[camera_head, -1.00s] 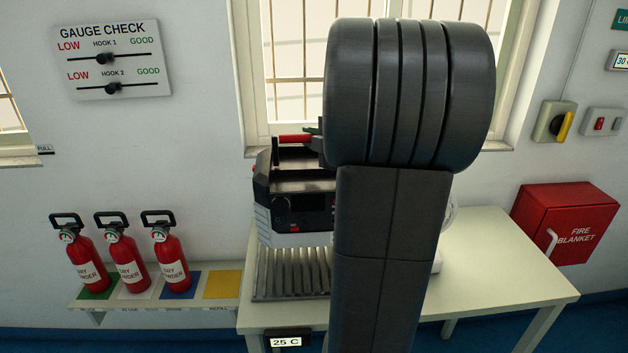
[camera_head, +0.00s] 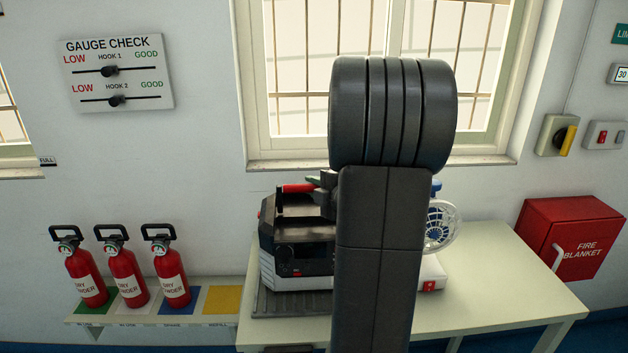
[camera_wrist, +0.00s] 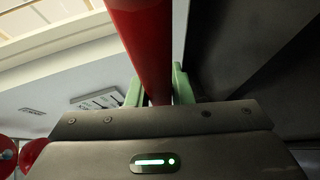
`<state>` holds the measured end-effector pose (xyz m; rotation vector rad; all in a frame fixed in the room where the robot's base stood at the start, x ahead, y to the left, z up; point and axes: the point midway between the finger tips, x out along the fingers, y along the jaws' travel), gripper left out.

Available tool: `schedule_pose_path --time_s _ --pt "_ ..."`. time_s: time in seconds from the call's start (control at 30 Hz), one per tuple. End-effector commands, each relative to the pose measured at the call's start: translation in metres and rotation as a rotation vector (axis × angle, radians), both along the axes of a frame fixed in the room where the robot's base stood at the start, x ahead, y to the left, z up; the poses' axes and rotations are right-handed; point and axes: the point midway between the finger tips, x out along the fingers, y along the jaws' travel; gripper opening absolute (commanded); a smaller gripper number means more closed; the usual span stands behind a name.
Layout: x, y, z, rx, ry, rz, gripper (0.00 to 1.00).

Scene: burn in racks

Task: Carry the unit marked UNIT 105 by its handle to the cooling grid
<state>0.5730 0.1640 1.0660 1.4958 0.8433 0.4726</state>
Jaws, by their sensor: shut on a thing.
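A dark and silver unit (camera_head: 296,245) hangs from or stands under my gripper (camera_head: 320,182) at the left of the table; my arm hides its right part. No unit number is readable. Its red handle (camera_head: 298,188) runs along the top. In the wrist view the handle (camera_wrist: 146,45) passes between the green fingers of my gripper (camera_wrist: 158,88), which is shut on it. The ribbed grey cooling grid (camera_head: 290,306) lies directly below the unit, mostly covered by it. I cannot tell whether the unit touches the grid.
A white fan (camera_head: 440,226) stands on the table (camera_head: 490,285) behind my arm. The table's right side is clear. Several red extinguishers (camera_head: 124,275) stand on a low shelf at left. A red fire blanket box (camera_head: 572,238) hangs at right.

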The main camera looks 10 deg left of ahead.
Motion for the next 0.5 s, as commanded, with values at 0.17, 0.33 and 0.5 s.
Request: schedule_pose_path --time_s 0.17,0.33,0.5 --pt "0.0008 0.0005 0.0063 0.005 -0.012 0.002 0.0" --pt "0.0009 0.0005 0.0042 0.005 -0.012 0.002 0.0" --pt "0.0 0.0001 -0.0015 -0.001 -0.001 0.0 0.41"
